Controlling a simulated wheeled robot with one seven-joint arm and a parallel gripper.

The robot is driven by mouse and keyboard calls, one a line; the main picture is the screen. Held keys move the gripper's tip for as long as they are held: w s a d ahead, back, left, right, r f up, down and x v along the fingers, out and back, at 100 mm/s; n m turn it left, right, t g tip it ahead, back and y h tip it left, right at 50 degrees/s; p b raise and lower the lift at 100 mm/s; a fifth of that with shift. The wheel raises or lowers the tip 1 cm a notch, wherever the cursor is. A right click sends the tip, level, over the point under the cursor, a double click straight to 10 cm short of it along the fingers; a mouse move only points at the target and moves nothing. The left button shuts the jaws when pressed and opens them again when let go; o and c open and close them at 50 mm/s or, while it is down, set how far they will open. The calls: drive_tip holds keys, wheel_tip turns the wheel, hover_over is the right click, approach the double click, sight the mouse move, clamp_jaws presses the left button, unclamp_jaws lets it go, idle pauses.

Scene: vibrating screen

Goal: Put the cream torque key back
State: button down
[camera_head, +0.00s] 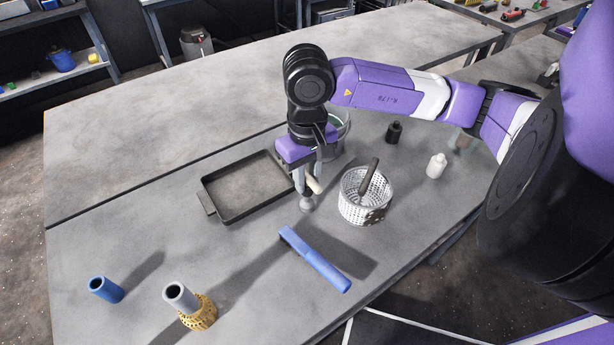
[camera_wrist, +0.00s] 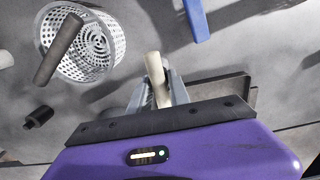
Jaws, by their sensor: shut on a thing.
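My gripper (camera_head: 307,183) is shut on the cream torque key (camera_head: 314,184), above the table between the black tray and the white basket. In the wrist view the key (camera_wrist: 156,72) stands out between the fingers (camera_wrist: 157,92) as a pale rod. A small grey rounded piece (camera_head: 306,203) shows just under the fingers in the head view; I cannot tell whether it belongs to the key. The place where the key belongs is not clear from these views.
A black tray (camera_head: 207,204) lies left of my gripper. A white perforated basket (camera_head: 361,213) with a dark rod stands right. A blue bar (camera_head: 314,260) lies in front. A blue tube (camera_head: 106,289) and a grey tube in a gold perforated holder (camera_head: 207,317) stand front left. Dark (camera_head: 394,132) and white (camera_head: 436,166) bottles stand right.

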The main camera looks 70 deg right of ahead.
drive_tip(key=shift+f, duration=0.15)
drive_tip(key=c, duration=1.2)
unclamp_jaws()
